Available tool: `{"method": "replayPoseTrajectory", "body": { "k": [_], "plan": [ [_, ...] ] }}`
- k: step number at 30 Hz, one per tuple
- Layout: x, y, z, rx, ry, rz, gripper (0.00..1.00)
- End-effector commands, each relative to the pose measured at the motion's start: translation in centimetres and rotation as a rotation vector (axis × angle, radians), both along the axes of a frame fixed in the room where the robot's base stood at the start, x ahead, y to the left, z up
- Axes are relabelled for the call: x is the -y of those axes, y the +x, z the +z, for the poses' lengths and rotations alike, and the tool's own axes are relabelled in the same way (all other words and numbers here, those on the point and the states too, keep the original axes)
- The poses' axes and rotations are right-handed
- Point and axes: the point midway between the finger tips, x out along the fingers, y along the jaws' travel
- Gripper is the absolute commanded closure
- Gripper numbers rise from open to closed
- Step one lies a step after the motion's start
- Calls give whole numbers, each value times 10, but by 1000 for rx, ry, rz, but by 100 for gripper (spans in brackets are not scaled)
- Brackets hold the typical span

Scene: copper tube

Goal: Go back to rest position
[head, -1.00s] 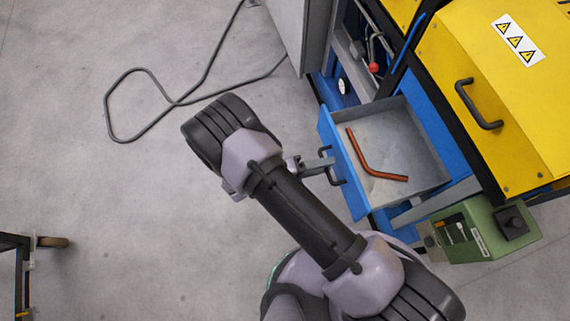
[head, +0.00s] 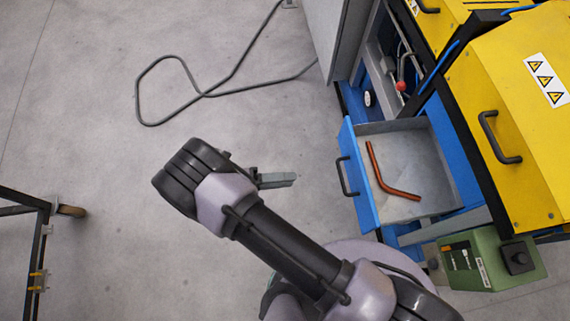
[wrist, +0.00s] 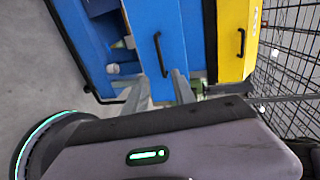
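The bent copper tube (head: 385,180) lies in the open grey-lined drawer (head: 432,160) of the blue and yellow machine. My gripper (head: 290,180) is left of the drawer's black handle (head: 346,176), over the floor, with a clear gap between them in the head view. In the wrist view my gripper's two fingers (wrist: 164,87) stand apart with nothing between them. The blue drawer front and its handle (wrist: 160,54) show beyond the fingertips. The tube does not show in the wrist view.
Yellow covers (head: 510,110) with black handles stand at the right. A green control box (head: 485,260) is below the drawer. A grey cable (head: 215,93) lies on the floor. A wheeled frame (head: 42,235) is at the left. Wire mesh (wrist: 290,60) shows in the wrist view.

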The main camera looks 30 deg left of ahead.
Motion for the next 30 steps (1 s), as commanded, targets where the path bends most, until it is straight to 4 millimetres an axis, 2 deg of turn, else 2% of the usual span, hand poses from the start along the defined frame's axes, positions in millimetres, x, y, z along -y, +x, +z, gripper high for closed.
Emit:
{"method": "replayPoseTrajectory", "body": {
  "k": [5,8,11,12,15,19,21,23,24,27,30],
  "plan": [
    [0,1,1,2,5,-5,68],
    [2,15,26,50,120,-115,68],
    [21,45,87,203,395,-416,68],
    [35,56,116,295,521,-577,68],
    [78,72,182,570,804,-1002,68],
    [137,70,256,1002,1084,-1594,68],
    [166,60,288,1260,1187,-1930,68],
    [188,49,312,1489,1245,-2225,68],
    [200,41,325,-1593,-1229,2359,68],
    [222,23,347,-1374,-878,2025,68],
    [235,12,359,-1197,-655,1791,68]
  ]
}}
